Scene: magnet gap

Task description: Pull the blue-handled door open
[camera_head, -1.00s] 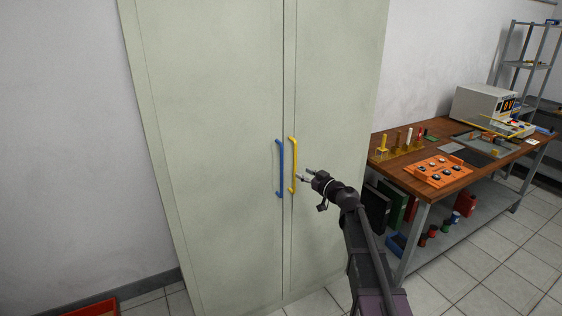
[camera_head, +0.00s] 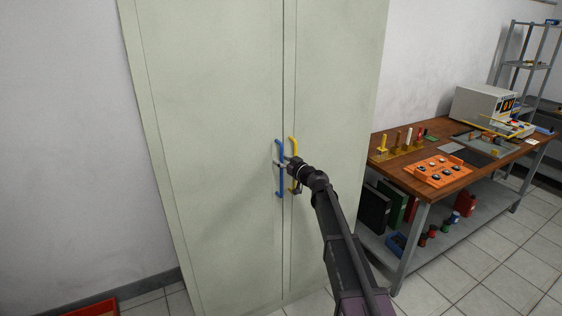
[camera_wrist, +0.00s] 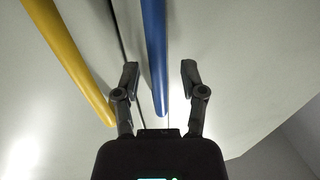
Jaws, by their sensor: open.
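The blue handle (camera_head: 279,184) is a vertical bar on the left door (camera_head: 215,150) of a tall pale green cabinet. The left door looks shut. A yellow handle (camera_head: 293,146) stands beside it on the right door (camera_head: 335,110). My gripper (camera_head: 280,164) is at the blue handle, and my wrist hides part of the yellow one. In the wrist view, my gripper (camera_wrist: 159,80) is open, with the blue handle (camera_wrist: 154,45) between its two fingers and no clear contact. The yellow handle (camera_wrist: 68,58) lies outside the left finger.
A wooden workbench (camera_head: 462,142) with an orange box (camera_head: 440,170) and other items stands right of the cabinet. A red container (camera_head: 95,308) is on the floor at lower left. The floor (camera_head: 480,265) right of the bench has free room.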

